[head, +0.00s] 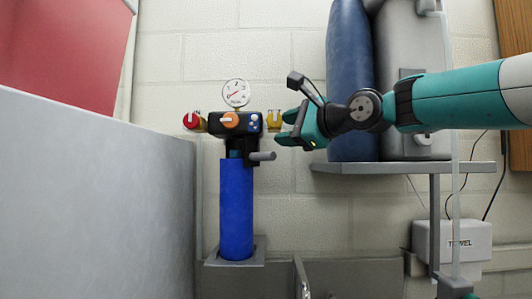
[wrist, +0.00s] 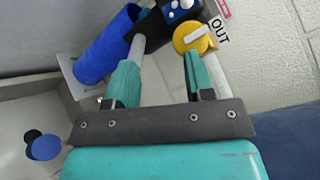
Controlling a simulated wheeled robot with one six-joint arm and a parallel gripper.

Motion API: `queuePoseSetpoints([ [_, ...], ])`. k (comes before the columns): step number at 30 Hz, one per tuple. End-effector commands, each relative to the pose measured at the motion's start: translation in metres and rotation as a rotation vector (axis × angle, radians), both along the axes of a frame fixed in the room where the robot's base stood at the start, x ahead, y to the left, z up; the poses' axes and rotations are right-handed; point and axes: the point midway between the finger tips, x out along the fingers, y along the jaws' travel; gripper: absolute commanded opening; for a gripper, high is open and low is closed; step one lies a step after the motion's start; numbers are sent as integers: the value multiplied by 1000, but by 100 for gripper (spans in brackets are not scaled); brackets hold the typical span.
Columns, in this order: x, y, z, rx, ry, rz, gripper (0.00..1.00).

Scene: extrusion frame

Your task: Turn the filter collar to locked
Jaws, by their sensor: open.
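The filter has a long blue bowl (head: 237,208) hanging upright under a black head (head: 235,124). Between them is the dark collar (head: 235,146), with a grey handle (head: 263,156) sticking out to the right. In the wrist view the handle (wrist: 137,46) shows beside the blue bowl (wrist: 106,45), close to the tip of the left finger. I cannot tell if they touch. My gripper (head: 284,130) is right of the filter head, near the yellow knob. In the wrist view my gripper (wrist: 160,66) is open, with nothing seen held between its teal fingers. No lock mark on the collar is readable.
A yellow knob (wrist: 195,38) labelled OUT is just beyond the right finger. A red knob (head: 192,120), an orange knob (head: 230,121) and a gauge (head: 236,93) are on the filter assembly. A grey panel (head: 90,200) stands left; a shelf (head: 400,167) with a blue cylinder (head: 349,80) is right.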

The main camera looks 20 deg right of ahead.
Motion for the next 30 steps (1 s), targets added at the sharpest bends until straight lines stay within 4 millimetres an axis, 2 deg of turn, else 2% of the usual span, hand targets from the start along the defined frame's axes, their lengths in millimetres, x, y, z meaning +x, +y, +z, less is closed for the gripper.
queuePoseSetpoints([
  [1, 3, -5, 10, 45, -6, -8, 48],
  [3, 4, -7, 17, 86, -11, -12, 48],
  [6, 5, -8, 13, 107, -9, -12, 48],
  [11, 5, -7, -15, 108, -4, -12, 48],
  [17, 4, -7, -61, 107, -4, -12, 48],
  [19, 19, 3, -55, 105, -6, -7, 48],
  [24, 48, 17, -56, 104, -7, -9, 48],
  [30, 67, 26, -58, 103, -8, -12, 48],
])
